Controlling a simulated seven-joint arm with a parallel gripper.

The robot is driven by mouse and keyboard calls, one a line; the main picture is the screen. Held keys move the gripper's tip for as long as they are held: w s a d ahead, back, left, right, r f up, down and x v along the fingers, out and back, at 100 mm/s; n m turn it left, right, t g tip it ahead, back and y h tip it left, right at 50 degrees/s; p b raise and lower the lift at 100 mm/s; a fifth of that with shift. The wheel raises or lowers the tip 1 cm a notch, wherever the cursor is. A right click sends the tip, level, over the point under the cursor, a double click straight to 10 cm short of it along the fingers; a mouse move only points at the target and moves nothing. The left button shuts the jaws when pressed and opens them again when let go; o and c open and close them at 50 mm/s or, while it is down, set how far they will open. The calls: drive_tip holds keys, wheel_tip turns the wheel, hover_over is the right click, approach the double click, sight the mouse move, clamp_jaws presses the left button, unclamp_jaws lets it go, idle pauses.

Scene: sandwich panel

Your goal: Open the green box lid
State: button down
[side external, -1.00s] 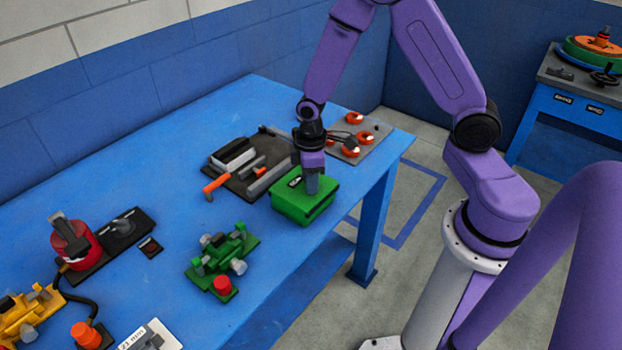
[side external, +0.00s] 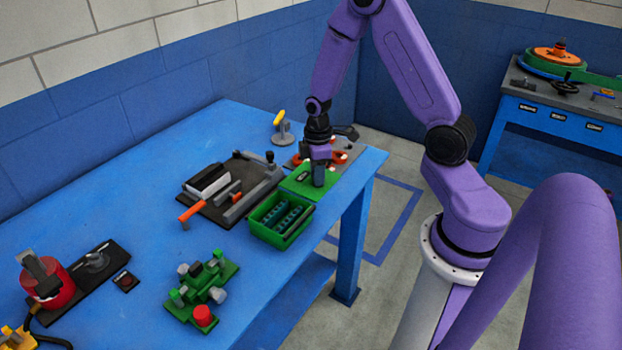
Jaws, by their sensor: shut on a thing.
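The green box (side external: 259,233) sits near the table's front edge, its top uncovered, with dark rows of contents showing inside. Its flat green lid (side external: 296,186) lies roughly level behind and to the right of the box opening. My gripper (side external: 318,184) points down and is shut on the lid. The fingertips are small and partly hidden by the gripper body. I cannot tell whether the lid still touches the box.
A dark board with an orange handle (side external: 190,212) lies left of the box. A grey panel with orange-red parts (side external: 340,157) is behind the lid. A green fixture (side external: 204,288) stands in front.

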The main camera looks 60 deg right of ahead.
drive_tip(key=c, duration=0.9)
unclamp_jaws()
drive_tip(key=shift+c, duration=0.2)
drive_tip(key=shift+r, duration=0.15)
wheel_tip(320, 180, up, 17)
drive_tip(key=shift+a+r, duration=0.1)
drive_tip(key=shift+a, duration=0.05)
drive_tip(key=s+a+n, duration=0.2)
drive_tip(key=s+a, duration=0.6)
drive_tip(key=a, duration=0.4)
drive_tip(key=s+a, duration=0.2)
drive_tip(key=s, duration=0.5)
drive_tip(key=s+a+n, duration=0.1)
drive_tip(key=s+a, duration=0.1)
drive_tip(key=s, duration=0.5)
drive_tip(key=shift+s+a+n, duration=0.25)
drive_tip(key=shift+n, duration=0.05)
